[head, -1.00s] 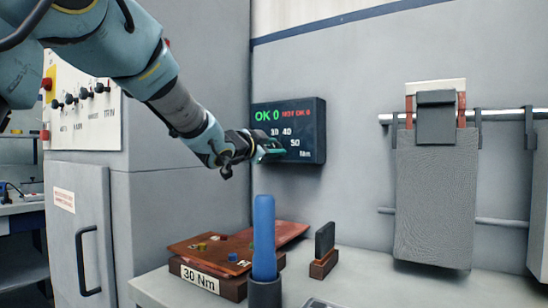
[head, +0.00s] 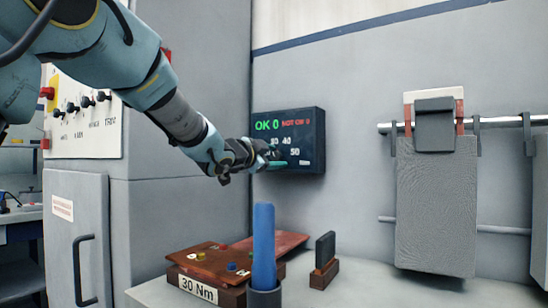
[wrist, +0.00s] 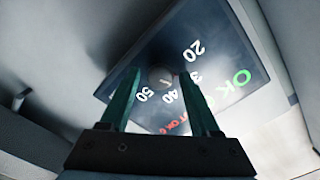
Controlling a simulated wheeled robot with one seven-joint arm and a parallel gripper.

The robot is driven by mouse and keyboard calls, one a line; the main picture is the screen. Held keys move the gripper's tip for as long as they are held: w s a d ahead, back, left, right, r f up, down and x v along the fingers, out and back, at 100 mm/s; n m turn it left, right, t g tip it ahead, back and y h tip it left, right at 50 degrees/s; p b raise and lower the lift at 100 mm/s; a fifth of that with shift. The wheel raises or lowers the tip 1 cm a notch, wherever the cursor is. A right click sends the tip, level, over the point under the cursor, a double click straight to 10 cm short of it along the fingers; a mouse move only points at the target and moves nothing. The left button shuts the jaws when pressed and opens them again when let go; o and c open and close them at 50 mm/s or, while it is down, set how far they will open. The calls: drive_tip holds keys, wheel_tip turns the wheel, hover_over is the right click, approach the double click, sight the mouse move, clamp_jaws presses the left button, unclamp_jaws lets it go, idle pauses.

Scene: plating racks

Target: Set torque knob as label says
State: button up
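The dark torque panel (head: 315,160) hangs on the wall, with green "OK 0", red "NOT OK 0" and dial numbers. In the wrist view the panel (wrist: 225,65) shows 20, 40, 50 and a partly covered 30 around a small round grey knob (wrist: 160,76). My gripper (head: 274,156) is at the panel's left part and covers the knob in the head view. In the wrist view my gripper (wrist: 160,72) is open, one green finger on each side of the knob, with gaps showing. Contact and pointer direction cannot be told. The label (head: 198,288) reads "30 Nm".
The label is on a dark block with a reddish-brown board (head: 212,258) on the bench. A blue rod (head: 263,245) stands upright in a dark holder below my gripper. A small dark stand (head: 324,262) is to its right. A grey cloth (head: 437,205) hangs from a rail.

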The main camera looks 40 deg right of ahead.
drive_tip(key=b+v, duration=0.1)
drive_tip(key=v, duration=1)
idle(0.6)
